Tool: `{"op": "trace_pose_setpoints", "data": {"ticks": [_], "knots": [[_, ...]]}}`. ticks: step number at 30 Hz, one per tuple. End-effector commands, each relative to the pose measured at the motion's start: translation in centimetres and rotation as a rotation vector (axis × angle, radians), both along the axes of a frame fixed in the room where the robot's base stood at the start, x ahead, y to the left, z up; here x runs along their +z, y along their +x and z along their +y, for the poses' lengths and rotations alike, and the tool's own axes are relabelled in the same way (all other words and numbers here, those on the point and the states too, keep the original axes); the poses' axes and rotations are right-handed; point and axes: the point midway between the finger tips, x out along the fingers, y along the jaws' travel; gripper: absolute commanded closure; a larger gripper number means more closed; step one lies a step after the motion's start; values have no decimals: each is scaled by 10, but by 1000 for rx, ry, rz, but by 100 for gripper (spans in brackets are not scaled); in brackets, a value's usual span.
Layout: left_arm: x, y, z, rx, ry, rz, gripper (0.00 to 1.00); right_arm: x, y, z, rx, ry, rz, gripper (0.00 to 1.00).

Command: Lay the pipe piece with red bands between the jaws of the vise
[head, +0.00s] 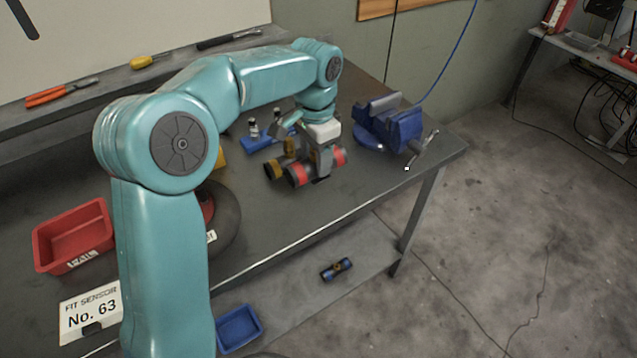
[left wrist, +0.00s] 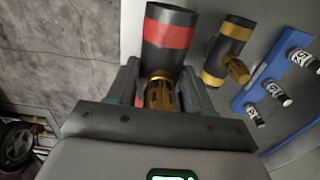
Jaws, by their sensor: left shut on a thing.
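The pipe piece with red bands (head: 298,176) is dark grey and lies near the front edge of the workbench. My left gripper (head: 322,172) is over it, pointing down, shut on its middle. In the left wrist view the red-banded pipe piece (left wrist: 170,38) runs between my left fingers (left wrist: 160,88), with a brass-coloured part between them. I cannot tell whether the pipe still touches the bench. The blue vise (head: 390,122) stands to the right near the bench's right end, apart from the pipe. My right gripper is in neither view.
A yellow-banded pipe piece (left wrist: 228,52) lies close beside the held one. A blue holder (head: 262,142) with small bottles is behind. A red bin (head: 75,235) is at the left. Another pipe piece (head: 336,269) and a blue bin (head: 239,328) are below the bench top.

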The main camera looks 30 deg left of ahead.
Motion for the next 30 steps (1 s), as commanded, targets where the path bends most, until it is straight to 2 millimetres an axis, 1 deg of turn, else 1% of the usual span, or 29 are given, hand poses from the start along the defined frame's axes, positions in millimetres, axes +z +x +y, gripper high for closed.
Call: {"op": "trace_pose_setpoints", "data": {"ticks": [1, 3, 6, 10, 16, 19, 26, 30], "knots": [[-12, -1, 0, 0, 0, 2, 98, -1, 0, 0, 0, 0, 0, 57], [-26, -1, 0, 0, 1, 2, 98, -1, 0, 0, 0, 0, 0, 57], [-38, 0, 0, 0, 1, 0, 98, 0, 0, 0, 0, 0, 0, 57], [-48, 0, 0, 0, 1, -1, 98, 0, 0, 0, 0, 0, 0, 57], [-79, 0, 0, 1, 0, 1, 98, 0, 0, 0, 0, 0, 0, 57], [-86, 0, 0, 0, 1, -2, 98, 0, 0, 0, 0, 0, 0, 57], [-86, 0, 0, 0, 1, -4, 98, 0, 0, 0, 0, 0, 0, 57], [-91, 0, 0, 0, 1, -3, 98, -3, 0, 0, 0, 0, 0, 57]]}}
